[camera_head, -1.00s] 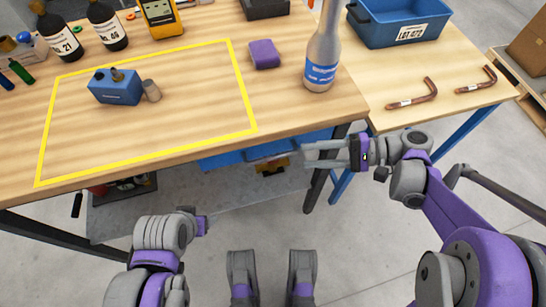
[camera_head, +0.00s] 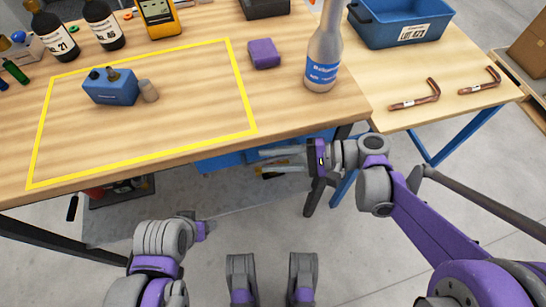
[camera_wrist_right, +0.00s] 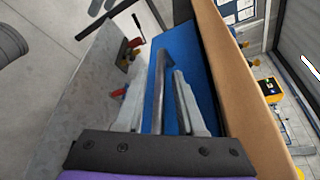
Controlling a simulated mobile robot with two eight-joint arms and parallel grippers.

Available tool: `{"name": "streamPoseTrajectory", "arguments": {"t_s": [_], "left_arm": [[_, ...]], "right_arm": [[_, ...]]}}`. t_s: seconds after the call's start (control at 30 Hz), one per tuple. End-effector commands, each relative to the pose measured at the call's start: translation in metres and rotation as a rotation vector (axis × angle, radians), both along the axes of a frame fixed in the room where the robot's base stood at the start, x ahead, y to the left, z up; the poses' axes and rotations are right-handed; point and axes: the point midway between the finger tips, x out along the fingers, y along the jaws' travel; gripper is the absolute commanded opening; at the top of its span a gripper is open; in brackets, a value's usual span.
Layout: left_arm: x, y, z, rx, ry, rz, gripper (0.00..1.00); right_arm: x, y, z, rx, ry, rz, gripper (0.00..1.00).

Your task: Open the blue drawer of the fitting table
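The blue drawer (camera_head: 222,161) sits under the front edge of the fitting table (camera_head: 200,135), mostly hidden by the tabletop in the head view. Its blue front also shows in the right wrist view (camera_wrist_right: 182,45), with a grey bar handle (camera_wrist_right: 160,75) across it. My right gripper (camera_head: 262,161) is at the drawer front. In the right wrist view its two fingers (camera_wrist_right: 158,90) are apart, one on each side of the bar, with a gap to each. My left gripper (camera_head: 202,230) is low in front of the table; its fingers cannot be made out.
A bottle (camera_head: 323,50) stands near the table's right front corner, above the right gripper. A blue fitting (camera_head: 110,88) and purple block (camera_head: 264,53) lie on top. A side table with bent copper tubes (camera_head: 415,97) and a blue bin (camera_head: 400,25) is right. Floor in front is clear.

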Motion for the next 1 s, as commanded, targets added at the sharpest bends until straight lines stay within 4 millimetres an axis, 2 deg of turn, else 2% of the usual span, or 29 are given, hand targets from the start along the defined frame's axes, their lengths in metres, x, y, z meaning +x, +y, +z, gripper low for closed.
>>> {"name": "streamPoseTrajectory", "arguments": {"t_s": [0.03,0.17,0.2,1.0], "left_arm": [[0.0000,0.0000,0.0000,0.000,0.000,0.000,0.67],[0.0000,0.0000,0.0000,0.000,0.000,0.000,0.67],[0.0000,0.0000,0.0000,0.000,0.000,0.000,0.67],[0.0000,0.0000,0.0000,0.000,0.000,0.000,0.67]], "right_arm": [[0.0001,-0.0001,0.0000,0.000,0.000,0.000,0.27],[0.0001,-0.0002,0.0000,0.000,0.000,0.000,0.03],[0.0001,-0.0002,0.0000,0.000,0.000,0.000,0.00],[0.0001,-0.0004,-0.0001,0.000,0.000,0.000,0.00]]}}
